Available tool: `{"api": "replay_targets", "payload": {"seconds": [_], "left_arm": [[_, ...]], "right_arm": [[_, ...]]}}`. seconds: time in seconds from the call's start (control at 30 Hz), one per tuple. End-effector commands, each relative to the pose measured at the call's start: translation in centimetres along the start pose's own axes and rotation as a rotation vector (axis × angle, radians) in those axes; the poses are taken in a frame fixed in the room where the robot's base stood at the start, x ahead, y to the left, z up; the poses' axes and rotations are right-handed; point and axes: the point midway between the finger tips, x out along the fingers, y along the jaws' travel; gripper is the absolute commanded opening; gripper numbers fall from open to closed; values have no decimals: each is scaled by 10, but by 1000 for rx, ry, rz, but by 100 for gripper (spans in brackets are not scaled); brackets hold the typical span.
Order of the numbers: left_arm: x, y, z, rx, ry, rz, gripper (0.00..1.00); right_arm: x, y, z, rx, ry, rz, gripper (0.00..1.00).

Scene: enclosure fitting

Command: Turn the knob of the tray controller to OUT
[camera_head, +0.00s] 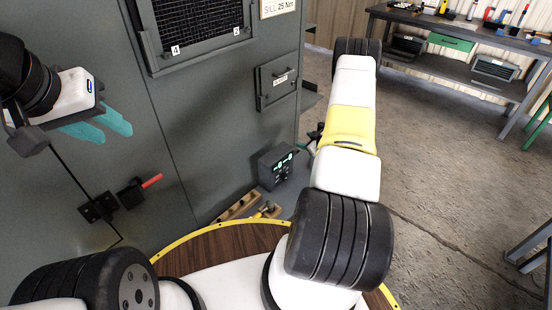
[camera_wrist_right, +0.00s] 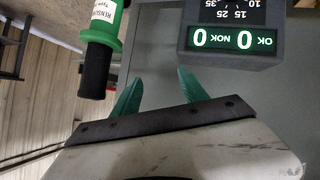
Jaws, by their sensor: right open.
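I cannot make out a knob marked OUT in either view. A dark box with a green lit display (camera_head: 280,168) stands low by the grey cabinet. In the right wrist view a display box (camera_wrist_right: 228,38) shows upside down, with zeros beside OK and NOK and part of a number scale above; whether it is the tray controller I cannot tell. My right gripper (camera_wrist_right: 158,90) is open and empty, its teal fingers below and left of that box, apart from it. My left gripper (camera_head: 116,135) is open and empty in front of the cabinet, upper left.
A green tool with a black end (camera_wrist_right: 102,45) hangs close to my right fingers. A red-handled lever (camera_head: 150,181) and a black fitting (camera_head: 98,207) are on the cabinet face. A wooden holder (camera_head: 238,206) lies below.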

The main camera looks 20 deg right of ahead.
Motion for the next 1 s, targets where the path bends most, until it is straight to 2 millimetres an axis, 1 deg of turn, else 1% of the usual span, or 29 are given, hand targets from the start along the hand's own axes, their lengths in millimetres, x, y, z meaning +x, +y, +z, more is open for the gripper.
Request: {"api": "replay_targets", "payload": {"seconds": [0.03, 0.1, 0.2, 0.3, 0.4, 0.5, 0.57, 0.67, 0.9, 1.0], "left_arm": [[0, 0, 0, 0, 0, 0, 36], [0, 0, 0, 0, 0, 0, 36], [0, 0, 0, 0, 0, 0, 36], [0, 0, 0, 0, 0, 0, 36], [0, 0, 0, 0, 0, 0, 36], [0, 0, 0, 0, 0, 0, 36], [0, 0, 0, 0, 0, 0, 36], [0, 0, 0, 0, 0, 0, 36], [0, 0, 0, 0, 0, 0, 36], [0, 0, 0, 0, 0, 0, 36]], "right_arm": [[4, -20, 28, 5, 20, -28, 51], [7, -44, 55, 6, 61, -63, 51], [6, -77, 85, 15, 116, -104, 51], [3, -104, 106, 28, 163, -136, 51], [-1, -122, 118, 38, 195, -157, 51], [-1, -132, 124, 43, 212, -168, 51], [2, -134, 124, 43, 217, -170, 51], [13, -137, 121, 42, 220, -171, 51], [51, -143, 112, 42, 218, -170, 51], [62, -144, 110, 43, 218, -170, 51]]}}
